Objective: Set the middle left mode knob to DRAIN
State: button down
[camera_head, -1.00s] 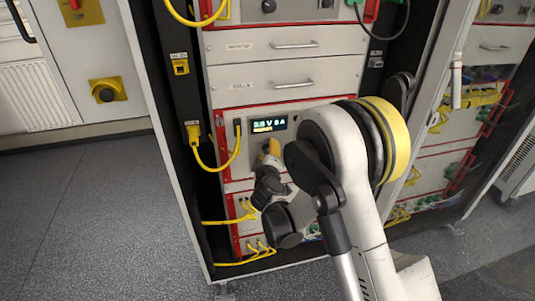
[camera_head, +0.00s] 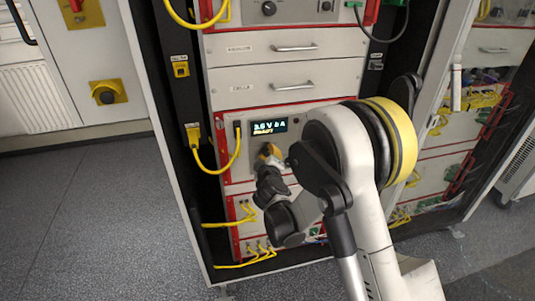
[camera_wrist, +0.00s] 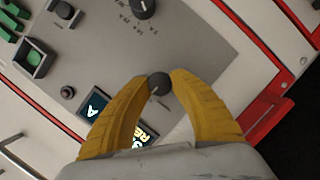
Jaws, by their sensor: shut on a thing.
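A dark round knob (camera_wrist: 158,88) with a pale pointer line sits on the grey panel in the wrist view. My gripper (camera_wrist: 161,79) has its two yellow fingers closed around this knob, one on each side. In the head view my gripper (camera_head: 268,153) is at the panel just below the lit display (camera_head: 269,127) and hides the knob. The display shows a line like "3.6 V 8 A" and a shorter amber line that I cannot read surely. The fingers partly cover the display (camera_wrist: 95,105) in the wrist view. The markings around the held knob are not legible.
A second black knob (camera_wrist: 145,8) with printed marks is on the same panel. A small button (camera_wrist: 67,92) and a socket (camera_wrist: 35,58) lie to the left. A yellow cable (camera_head: 215,168) loops left of my gripper. Drawer handles (camera_head: 294,85) stick out above.

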jog(key=m+g+y, duration=0.1)
jog(key=m+y, duration=0.1)
jog(key=m, duration=0.3)
jog(key=shift+d, duration=0.15)
dwell(0.6)
jog(key=c, duration=1.1)
grip_release()
jog(key=v, duration=1.2)
jog(key=shift+w+d+r, duration=0.1)
jog(key=shift+d, duration=0.05)
